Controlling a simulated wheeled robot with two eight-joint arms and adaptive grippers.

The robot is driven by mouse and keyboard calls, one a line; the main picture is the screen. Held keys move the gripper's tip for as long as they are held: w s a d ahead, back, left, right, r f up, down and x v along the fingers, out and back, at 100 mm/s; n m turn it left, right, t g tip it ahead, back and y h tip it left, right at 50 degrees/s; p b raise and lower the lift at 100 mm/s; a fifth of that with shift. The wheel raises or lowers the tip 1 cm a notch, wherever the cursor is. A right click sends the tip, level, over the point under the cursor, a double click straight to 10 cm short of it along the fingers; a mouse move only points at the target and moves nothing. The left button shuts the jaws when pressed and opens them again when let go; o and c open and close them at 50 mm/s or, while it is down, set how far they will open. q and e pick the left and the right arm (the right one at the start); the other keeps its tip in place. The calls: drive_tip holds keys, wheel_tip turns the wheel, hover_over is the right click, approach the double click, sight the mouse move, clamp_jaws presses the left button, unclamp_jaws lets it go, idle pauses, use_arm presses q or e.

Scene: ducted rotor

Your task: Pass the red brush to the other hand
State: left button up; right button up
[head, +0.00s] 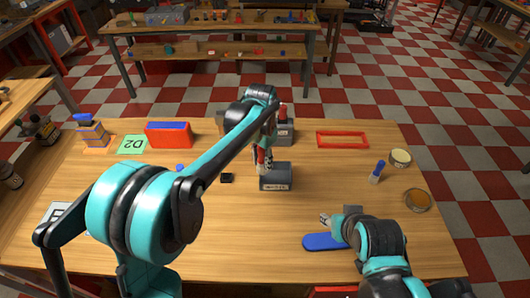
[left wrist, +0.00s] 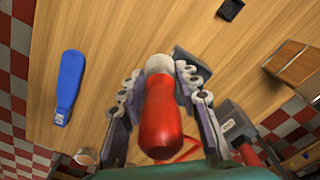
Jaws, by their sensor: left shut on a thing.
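The red brush (left wrist: 160,112) is between the fingers of my left gripper (left wrist: 160,75) in the left wrist view, its rounded red handle towards the camera and a pale collar beyond. In the head view a little red of the brush (head: 261,156) shows at my left gripper (head: 266,163), just above or behind a dark grey labelled box (head: 276,182). My left gripper is shut on the brush. My right gripper (head: 325,219) is at the front right, above or beside a blue flat object (head: 322,242). Its fingers are too small to read.
A second grey box (head: 286,137) with a red item stands behind. A red frame (head: 342,139), a blue-topped item (head: 377,171) and round containers (head: 401,158) are at right. A red-blue box (head: 168,135) and green D2 card (head: 131,145) are at left.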

use_arm(q)
wheel_tip(320, 180, down, 6)
drive_tip(key=s+a+m, duration=0.2)
drive_tip(key=m, duration=0.7)
drive_tip(key=shift+f, duration=0.15)
drive_tip(key=shift+a, duration=0.15)
drive_tip(key=s+a+f+n, duration=0.3)
drive_tip(key=s+a+n, duration=0.1)
drive_tip(key=a+n, duration=0.3)
drive_tip(key=s+a+f+n, duration=0.2)
drive_tip(key=s+a+n, duration=0.2)
drive_tip(key=n, duration=0.7)
drive_tip(key=a, duration=0.2)
drive_tip(key=shift+a+f, duration=0.35)
drive_tip(key=shift+f, duration=0.05)
